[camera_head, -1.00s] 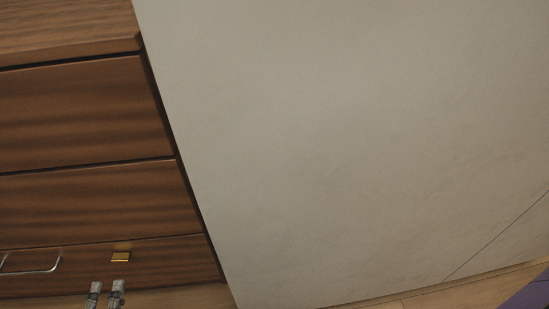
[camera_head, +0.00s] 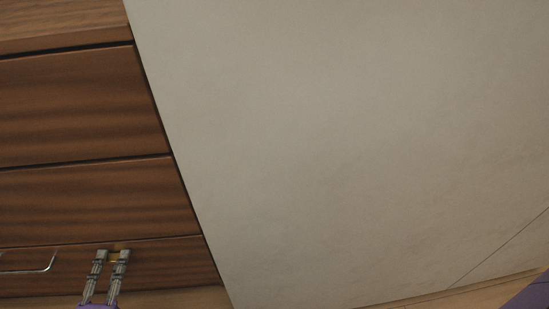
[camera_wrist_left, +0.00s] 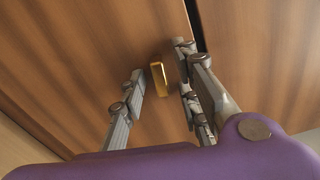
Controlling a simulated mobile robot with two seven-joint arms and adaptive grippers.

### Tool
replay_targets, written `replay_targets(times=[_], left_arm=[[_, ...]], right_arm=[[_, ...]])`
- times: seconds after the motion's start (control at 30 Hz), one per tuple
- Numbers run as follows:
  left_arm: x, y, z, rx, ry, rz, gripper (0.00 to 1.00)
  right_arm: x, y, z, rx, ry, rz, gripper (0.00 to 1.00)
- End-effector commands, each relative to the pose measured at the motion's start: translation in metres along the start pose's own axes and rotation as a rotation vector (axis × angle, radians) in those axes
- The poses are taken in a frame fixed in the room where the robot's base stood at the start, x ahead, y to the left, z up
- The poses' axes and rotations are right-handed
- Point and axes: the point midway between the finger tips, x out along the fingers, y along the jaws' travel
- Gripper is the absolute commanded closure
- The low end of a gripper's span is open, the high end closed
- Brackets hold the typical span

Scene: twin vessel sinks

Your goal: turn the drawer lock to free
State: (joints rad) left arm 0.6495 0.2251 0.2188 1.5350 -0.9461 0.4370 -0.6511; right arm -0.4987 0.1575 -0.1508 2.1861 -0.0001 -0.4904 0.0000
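The drawer lock is a small brass-coloured bar (camera_wrist_left: 159,76) on a brown wooden drawer front, seen in the left wrist view. In the head view it is mostly hidden behind my fingertips. My left gripper (camera_head: 112,255) is open in front of the bottom drawer (camera_head: 165,262). In the left wrist view its two fingers (camera_wrist_left: 160,65) stand apart with the lock showing between them. I cannot tell how near the fingertips are to the drawer front.
A metal bar handle (camera_head: 30,269) is on the bottom drawer, left of my gripper. More wooden drawers (camera_head: 85,205) are above it. A large pale panel (camera_head: 350,150) fills the right, with a wood-coloured floor strip (camera_head: 460,294) below.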

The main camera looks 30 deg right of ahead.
Motion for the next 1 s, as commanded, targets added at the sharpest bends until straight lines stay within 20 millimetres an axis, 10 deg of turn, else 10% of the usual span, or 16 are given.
replay_targets(times=[0.17, 0.4, 1.0], left_arm=[[0.000, 0.000, 0.000, 0.000, 0.000, 0.000, 0.70], [0.000, 0.000, 0.000, 0.000, 0.001, 0.000, 1.00], [0.000, 0.000, 0.000, -0.175, 0.001, -0.001, 1.00]], right_arm=[[0.001, 0.001, -0.004, -0.003, 0.008, 0.000, 0.60], [0.001, 0.001, -0.004, -0.003, 0.008, 0.000, 0.60], [-0.013, 0.001, -0.004, -0.003, 0.007, 0.001, 0.60]])
